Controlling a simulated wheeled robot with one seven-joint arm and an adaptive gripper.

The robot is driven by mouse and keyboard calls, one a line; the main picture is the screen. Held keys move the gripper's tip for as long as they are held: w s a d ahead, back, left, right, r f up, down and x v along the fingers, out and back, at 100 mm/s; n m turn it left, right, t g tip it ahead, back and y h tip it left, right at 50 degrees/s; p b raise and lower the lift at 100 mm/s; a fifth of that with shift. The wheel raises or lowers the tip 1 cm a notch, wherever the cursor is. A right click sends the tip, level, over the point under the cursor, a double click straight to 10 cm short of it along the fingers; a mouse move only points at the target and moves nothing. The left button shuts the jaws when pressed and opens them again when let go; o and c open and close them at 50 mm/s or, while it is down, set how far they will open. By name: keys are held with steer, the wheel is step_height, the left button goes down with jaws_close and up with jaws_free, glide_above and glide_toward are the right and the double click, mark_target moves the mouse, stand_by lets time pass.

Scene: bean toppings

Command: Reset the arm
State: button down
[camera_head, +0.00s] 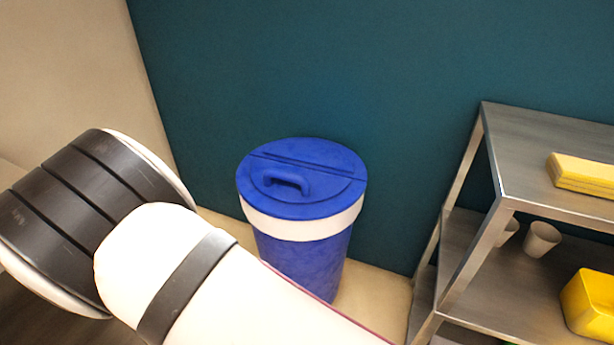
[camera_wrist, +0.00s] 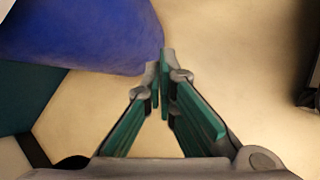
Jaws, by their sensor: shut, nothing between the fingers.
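My gripper (camera_wrist: 160,75) shows in the wrist view, with its green and grey fingers converging at the tips. It is shut and holds nothing. It is over the pale floor, beside a blue bin whose side (camera_wrist: 85,35) fills the upper left of that view. In the head view my white and black arm crosses the lower left, and the gripper itself is out of that view.
The blue lidded bin (camera_head: 305,190) with a white band stands against the teal wall (camera_head: 340,70). A metal shelf unit (camera_head: 540,150) at the right holds a yellow block (camera_head: 583,173), grey cups (camera_head: 541,238) and a yellow container (camera_head: 590,303). Pale floor (camera_wrist: 235,50) is clear right of the gripper.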

steer(key=s+d+r+m+g+y, duration=0.15)
steer(key=d+r+m, duration=0.45)
steer(key=d+r, duration=0.65)
steer(key=s+d+r+m+g+y, duration=0.1)
steer(key=s+d+r+m+g, duration=0.15)
steer(key=d+r+m, duration=0.7)
steer(key=s+d+r+m+g+y, duration=0.1)
steer(key=s+d+r, duration=0.3)
steer(key=s+r, duration=0.15)
steer(key=s+d+r+m+y, duration=0.1)
steer(key=s+d+r, duration=0.4)
steer(key=r, duration=0.2)
steer(key=s+d+m+y, duration=0.1)
steer(key=s+m, duration=0.3)
steer(key=s, duration=0.8)
step_height(320, 180, up, 34)
steer(key=t+p, duration=0.4)
steer(key=p, duration=2.7)
steer(key=shift+d, duration=0.4)
steer(key=shift+w+n, duration=0.1)
steer(key=shift+n, duration=0.15)
